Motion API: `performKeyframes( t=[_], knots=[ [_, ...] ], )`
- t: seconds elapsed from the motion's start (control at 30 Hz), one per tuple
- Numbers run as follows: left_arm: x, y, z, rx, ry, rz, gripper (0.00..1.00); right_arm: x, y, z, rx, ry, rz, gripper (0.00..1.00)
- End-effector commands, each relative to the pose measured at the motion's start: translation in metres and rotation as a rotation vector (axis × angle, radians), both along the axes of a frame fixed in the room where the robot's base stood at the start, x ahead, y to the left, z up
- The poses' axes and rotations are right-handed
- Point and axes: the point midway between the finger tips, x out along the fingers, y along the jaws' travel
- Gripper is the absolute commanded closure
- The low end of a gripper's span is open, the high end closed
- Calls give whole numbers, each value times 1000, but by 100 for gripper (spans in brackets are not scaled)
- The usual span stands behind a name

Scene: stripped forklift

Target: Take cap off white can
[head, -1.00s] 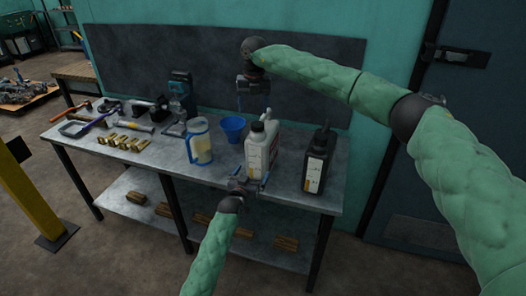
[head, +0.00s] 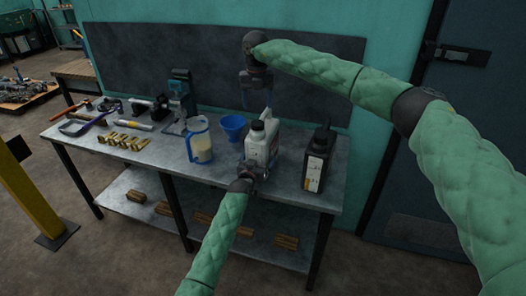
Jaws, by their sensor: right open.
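The white can (head: 254,150) stands upright on the workbench, with a dark grey cap (head: 257,125) on its top and a handle to the right of the cap. My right gripper (head: 256,104) comes in from above, fingers pointing down and spread apart. It is open and empty, just above or behind the can's top in the picture. My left gripper (head: 254,171) is at the can's lower front side. Its fingers are partly hidden against the can, so I cannot tell whether they grip it.
A black bottle (head: 316,165) stands right of the can. A blue funnel (head: 232,126) and a clear jug with a blue handle (head: 200,143) stand left of it. Tools and brass pieces (head: 124,141) lie further left on the workbench (head: 222,176). A dark board backs the bench.

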Motion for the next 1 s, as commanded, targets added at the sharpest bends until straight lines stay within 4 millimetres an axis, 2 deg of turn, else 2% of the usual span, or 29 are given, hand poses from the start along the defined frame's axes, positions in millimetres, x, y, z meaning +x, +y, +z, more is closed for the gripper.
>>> performKeyframes(
  t=[0.17,0.5,0.6,0.77,1.0],
  knots=[
    [0,0,0,0,0,0,0,0,0,0,0,0,0,33],
    [0,0,0,1,0,0,65,0,0,0,0,0,0,33],
    [0,0,0,1,0,0,80,0,0,0,0,0,-13,33],
    [0,0,0,1,0,0,80,0,1,0,0,0,-119,33],
    [0,0,0,1,0,0,80,0,1,0,1,0,-452,33]
  ],
)
